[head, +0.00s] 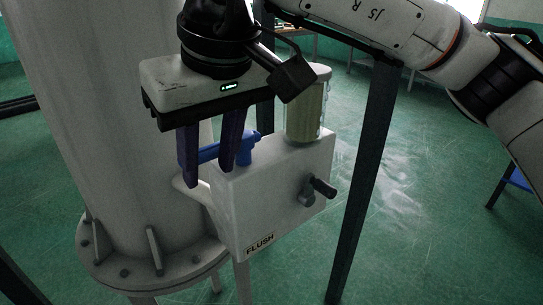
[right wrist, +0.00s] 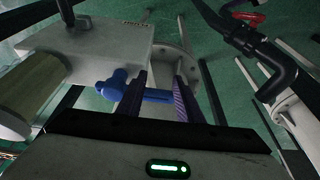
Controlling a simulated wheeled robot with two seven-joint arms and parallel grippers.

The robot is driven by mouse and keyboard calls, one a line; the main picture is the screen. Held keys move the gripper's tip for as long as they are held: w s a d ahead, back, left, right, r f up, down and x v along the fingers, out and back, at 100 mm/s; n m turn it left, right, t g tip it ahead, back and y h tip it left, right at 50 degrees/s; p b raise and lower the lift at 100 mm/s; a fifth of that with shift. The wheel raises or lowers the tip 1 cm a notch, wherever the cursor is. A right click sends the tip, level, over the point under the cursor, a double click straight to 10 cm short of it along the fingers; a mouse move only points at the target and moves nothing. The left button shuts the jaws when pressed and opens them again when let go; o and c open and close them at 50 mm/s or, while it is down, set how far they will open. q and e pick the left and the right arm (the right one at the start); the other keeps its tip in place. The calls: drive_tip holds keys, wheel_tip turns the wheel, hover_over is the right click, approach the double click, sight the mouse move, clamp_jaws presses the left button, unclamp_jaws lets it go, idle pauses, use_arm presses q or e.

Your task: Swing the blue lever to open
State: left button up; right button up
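The blue lever (head: 250,141) sits on top of a white box labelled FLUSH (head: 285,185). Its hub and handle also show in the right wrist view (right wrist: 118,82). My right gripper (head: 213,168) is over the lever, fingers pointing down, open with a clear gap. In the right wrist view its two dark fingers (right wrist: 160,98) stand apart. The lever's handle passes behind one finger and shows across the gap between them. I cannot tell whether a finger touches it. Part of the handle is hidden by the fingers. My left gripper is not in view.
A large pale column (head: 110,120) with a bolted flange (head: 150,272) stands left of the box. A ribbed, yellowish cylinder (head: 305,112) rises beside the lever, and a dark knob (head: 318,188) sticks out of the box's side. Green floor (head: 430,200) is open at right.

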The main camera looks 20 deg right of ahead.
drive_tip(key=shift+w+r, duration=0.4)
drive_tip(key=shift+r, duration=0.1)
drive_tip(key=p+v, duration=0.2)
drive_tip(key=shift+d+r, duration=0.15)
drive_tip(key=shift+r, duration=0.25)
drive_tip(key=p+v, duration=0.2)
drive_tip(key=v, duration=0.1)
drive_tip(key=shift+s+r, duration=0.2)
drive_tip(key=shift+s, duration=0.15)
drive_tip(key=shift+f, duration=0.1)
